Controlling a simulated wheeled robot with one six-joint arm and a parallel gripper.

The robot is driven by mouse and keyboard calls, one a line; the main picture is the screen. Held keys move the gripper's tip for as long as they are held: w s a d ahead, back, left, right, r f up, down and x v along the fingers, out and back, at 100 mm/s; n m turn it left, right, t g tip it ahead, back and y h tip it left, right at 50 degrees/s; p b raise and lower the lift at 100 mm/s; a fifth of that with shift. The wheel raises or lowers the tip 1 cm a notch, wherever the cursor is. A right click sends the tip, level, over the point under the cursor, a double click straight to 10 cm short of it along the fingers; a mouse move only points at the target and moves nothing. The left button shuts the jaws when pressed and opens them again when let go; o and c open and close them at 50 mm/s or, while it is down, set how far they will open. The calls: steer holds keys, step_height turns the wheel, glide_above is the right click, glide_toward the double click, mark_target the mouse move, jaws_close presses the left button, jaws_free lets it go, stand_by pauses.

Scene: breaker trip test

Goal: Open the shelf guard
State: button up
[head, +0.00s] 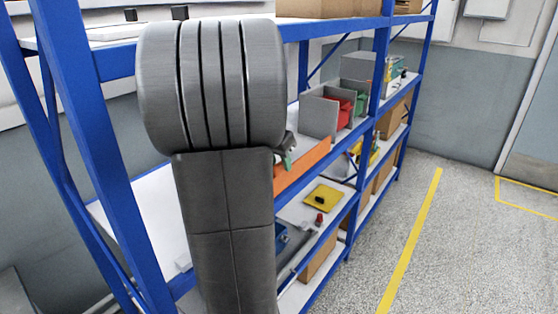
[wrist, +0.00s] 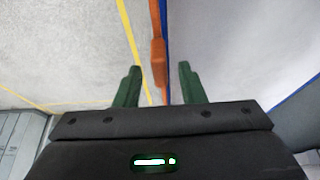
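The shelf guard looks to be the orange panel (head: 303,166) along the front of the middle shelf; my arm hides its left part in the head view. In the wrist view I see the orange guard (wrist: 154,18) edge-on as a narrow strip, with a thicker orange block like a handle (wrist: 158,62) on it. My gripper (wrist: 161,72) has two green fingers apart, one on each side of the line of this block. No contact shows, and I cannot tell the exact depth. In the head view only a small green bit of my gripper (head: 287,160) shows beside my arm.
The blue rack's posts (head: 105,160) stand close beside my arm. Grey and red bins (head: 320,112) stand on the shelf behind the guard. A yellow item (head: 323,196) lies on the shelf below. The speckled floor (head: 450,240) to the right is clear, with a yellow line.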

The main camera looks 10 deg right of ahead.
steer(key=shift+x, duration=0.75)
jaws_close()
steer(key=shift+d, duration=0.1)
